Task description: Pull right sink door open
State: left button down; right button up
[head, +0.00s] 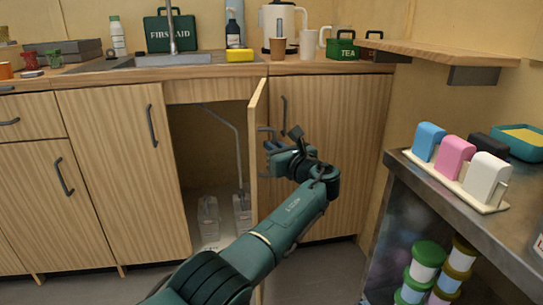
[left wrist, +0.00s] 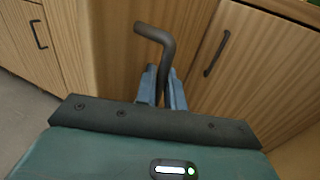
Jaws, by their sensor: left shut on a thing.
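The right sink door (head: 257,135) stands swung out from the cabinet, seen nearly edge-on in the head view. The dark opening (head: 210,150) behind it shows a pipe and some containers inside. My left gripper (head: 272,145) is at the right face of this door. In the left wrist view, its blue fingers (left wrist: 161,88) are closed around the dark bent door handle (left wrist: 153,34). In the head view the handle is mostly hidden by the gripper. My right gripper is in neither view.
The left sink door (head: 125,160) is shut. Another shut door (head: 335,150) lies just behind my gripper. The sink counter (head: 210,70) holds bottles, cups and a yellow sponge (head: 240,56). A metal side table (head: 440,195) with coloured dispensers stands at the right.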

pick_arm(q)
jog(key=shift+r, duration=0.1)
dwell(0.3)
jog(key=c, duration=1.6)
grip_release()
jog(key=shift+r, duration=0.3)
notch_tip(320, 180, up, 5)
jog(key=p, duration=0.2)
jog(key=shift+f+p, duration=0.15)
jog(key=shift+p, duration=0.25)
notch_tip(320, 180, up, 4)
jog(key=shift+f+p, duration=0.1)
jog(key=shift+p, duration=0.6)
jog(key=shift+r, duration=0.4)
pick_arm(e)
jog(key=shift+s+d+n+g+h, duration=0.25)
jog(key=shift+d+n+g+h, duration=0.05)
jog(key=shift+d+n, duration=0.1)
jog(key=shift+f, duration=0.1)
